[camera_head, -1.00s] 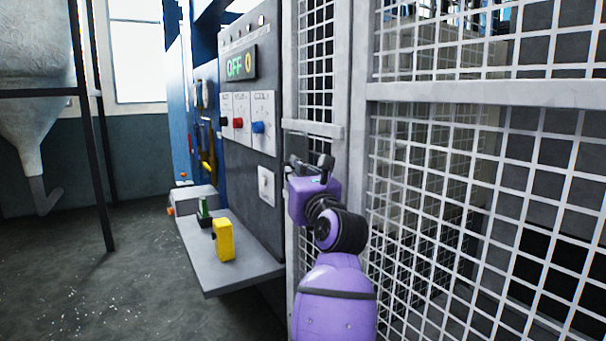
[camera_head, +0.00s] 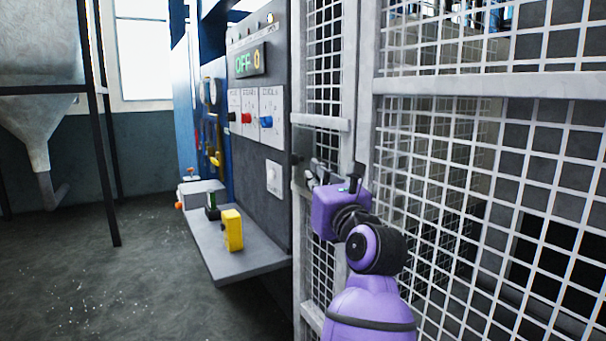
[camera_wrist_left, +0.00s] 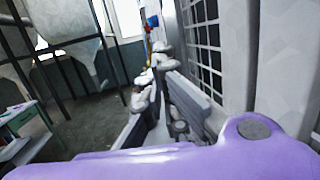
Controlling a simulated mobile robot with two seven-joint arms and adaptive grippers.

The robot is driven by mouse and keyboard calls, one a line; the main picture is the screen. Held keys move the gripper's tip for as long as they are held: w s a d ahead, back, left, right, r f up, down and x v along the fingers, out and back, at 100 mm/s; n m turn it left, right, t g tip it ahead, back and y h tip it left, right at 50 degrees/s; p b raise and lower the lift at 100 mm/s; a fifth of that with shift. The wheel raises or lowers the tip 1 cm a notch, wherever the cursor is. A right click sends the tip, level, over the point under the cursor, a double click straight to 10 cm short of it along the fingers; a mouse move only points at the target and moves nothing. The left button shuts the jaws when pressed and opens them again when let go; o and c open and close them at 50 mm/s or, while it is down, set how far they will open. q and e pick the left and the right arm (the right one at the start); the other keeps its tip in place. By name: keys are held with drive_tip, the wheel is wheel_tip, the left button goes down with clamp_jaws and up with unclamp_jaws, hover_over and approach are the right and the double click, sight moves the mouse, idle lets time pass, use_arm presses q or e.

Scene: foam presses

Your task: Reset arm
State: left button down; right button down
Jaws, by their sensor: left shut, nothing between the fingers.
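My left arm is purple and rises from the bottom in the head view. Its left gripper (camera_head: 314,174) is near the white mesh gate's frame, to the right of the control panel (camera_head: 262,155). The gripper is shut and empty. In the left wrist view the gripper fingers (camera_wrist_left: 165,85) point away along the mesh fence and panel side. I cannot tell whether the fingertips touch the gate frame. My right gripper is not in view.
A grey shelf (camera_head: 262,262) below the panel holds a yellow object (camera_head: 232,230). The panel has a display reading OFF (camera_head: 247,61), a red knob (camera_head: 246,118) and a blue knob (camera_head: 266,122). Mesh fencing (camera_head: 470,180) fills the right. Open floor (camera_head: 120,290) lies at left.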

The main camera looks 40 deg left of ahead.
use_arm(q)
drive_tip(key=shift+w+f+b+v, duration=0.15)
drive_tip(key=shift+b+v, duration=0.05)
drive_tip(key=shift+v, duration=0.9)
drive_tip(key=shift+w+f+b+v, duration=0.15)
drive_tip(key=shift+v, duration=0.95)
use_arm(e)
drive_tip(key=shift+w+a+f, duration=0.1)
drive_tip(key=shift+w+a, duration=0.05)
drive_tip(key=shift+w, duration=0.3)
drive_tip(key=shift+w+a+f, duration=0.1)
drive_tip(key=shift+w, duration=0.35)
